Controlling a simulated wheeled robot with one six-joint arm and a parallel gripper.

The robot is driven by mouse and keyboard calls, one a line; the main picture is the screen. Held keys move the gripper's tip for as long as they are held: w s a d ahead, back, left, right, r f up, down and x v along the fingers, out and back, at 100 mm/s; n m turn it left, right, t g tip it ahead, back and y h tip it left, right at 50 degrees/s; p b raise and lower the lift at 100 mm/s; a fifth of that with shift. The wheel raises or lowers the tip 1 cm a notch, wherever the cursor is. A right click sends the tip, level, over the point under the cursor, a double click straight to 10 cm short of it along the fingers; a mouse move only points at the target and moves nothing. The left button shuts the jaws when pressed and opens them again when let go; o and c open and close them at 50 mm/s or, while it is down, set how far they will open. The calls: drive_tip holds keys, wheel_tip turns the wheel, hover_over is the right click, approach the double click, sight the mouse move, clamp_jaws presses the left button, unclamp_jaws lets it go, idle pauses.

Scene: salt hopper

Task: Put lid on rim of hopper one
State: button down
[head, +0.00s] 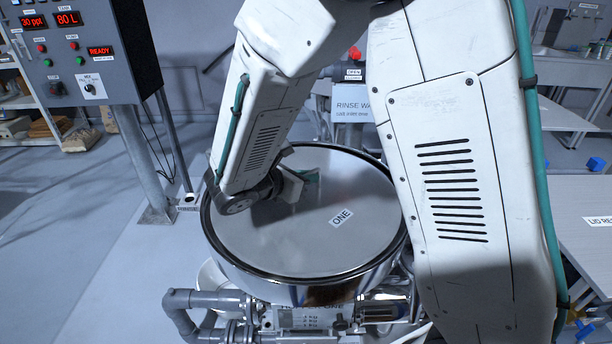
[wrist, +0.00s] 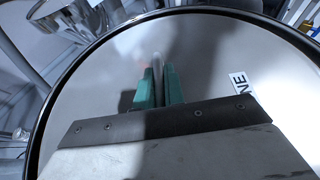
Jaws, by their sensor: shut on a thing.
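The lid (head: 300,235) is a wide, round, shiny grey disc with a dark edge and a label reading ONE. It lies roughly level over hopper one (head: 325,293), whose shiny side and front plate show below. The lid also fills most of the wrist view (wrist: 90,95). My gripper (wrist: 157,88) has teal pads shut on the lid's upright handle (wrist: 157,65). In the head view my gripper (head: 305,176) is partly hidden by my own arm. The lid hides the hopper's rim, so I cannot tell whether they touch all round.
A control panel (head: 85,50) on a post stands at the left. A rinse sign (head: 353,108) stands behind the hopper. Grey pipes (head: 195,302) run below it at the front left. A table (head: 575,215) with a lid label is at the right. Open floor (head: 60,240) lies left.

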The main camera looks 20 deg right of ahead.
sight(284, 210)
drive_tip(key=shift+f, duration=0.25)
drive_tip(key=c, duration=1.4)
unclamp_jaws()
drive_tip(key=v, duration=0.7)
drive_tip(key=shift+s+a+r, duration=0.15)
drive_tip(key=shift+a, duration=0.2)
